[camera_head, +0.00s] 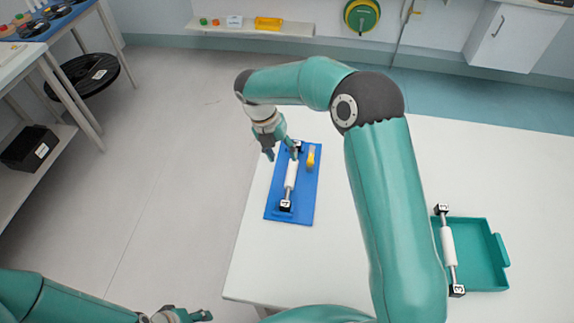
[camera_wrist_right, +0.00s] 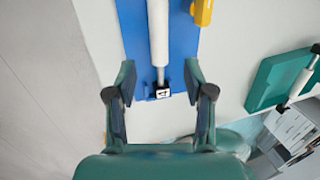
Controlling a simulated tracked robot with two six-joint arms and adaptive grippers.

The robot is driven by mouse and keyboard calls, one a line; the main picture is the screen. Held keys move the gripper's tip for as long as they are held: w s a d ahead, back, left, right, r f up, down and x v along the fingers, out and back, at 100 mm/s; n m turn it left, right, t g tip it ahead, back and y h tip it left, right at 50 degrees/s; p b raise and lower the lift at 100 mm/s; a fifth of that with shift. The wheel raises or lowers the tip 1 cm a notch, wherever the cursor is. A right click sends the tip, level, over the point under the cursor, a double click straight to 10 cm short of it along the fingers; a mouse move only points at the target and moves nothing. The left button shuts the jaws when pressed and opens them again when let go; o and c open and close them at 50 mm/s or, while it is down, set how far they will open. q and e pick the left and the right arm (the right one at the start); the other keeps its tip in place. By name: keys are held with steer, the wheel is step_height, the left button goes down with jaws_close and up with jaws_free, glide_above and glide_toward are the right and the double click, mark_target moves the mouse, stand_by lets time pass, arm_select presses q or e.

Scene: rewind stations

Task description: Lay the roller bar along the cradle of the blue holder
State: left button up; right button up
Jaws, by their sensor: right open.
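A roller bar with a white sleeve (camera_head: 291,175) and metal shaft lies lengthwise over the blue holder (camera_head: 273,205), with a dark, marked block at each end. Whether it rests fully in the cradle is unclear. My right gripper (camera_head: 281,156) is open and empty over the holder's far part. In the right wrist view, the open fingers (camera_wrist_right: 158,80) stand either side of the shaft's end, apart from it; the white sleeve (camera_wrist_right: 158,30) runs out of the top. My left gripper (camera_head: 188,315) is at the bottom edge, partly cut off, its opening unclear.
A second roller bar (camera_head: 448,247) lies along the left side of a teal tray (camera_head: 484,280) at the table's right. A yellow item (camera_head: 311,157) lies on the blue holder beside the bar. The white table (camera_head: 262,262) is bare around the holder.

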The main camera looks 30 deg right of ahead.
steer(key=shift+v, duration=2.1)
steer(key=shift+s, duration=0.1)
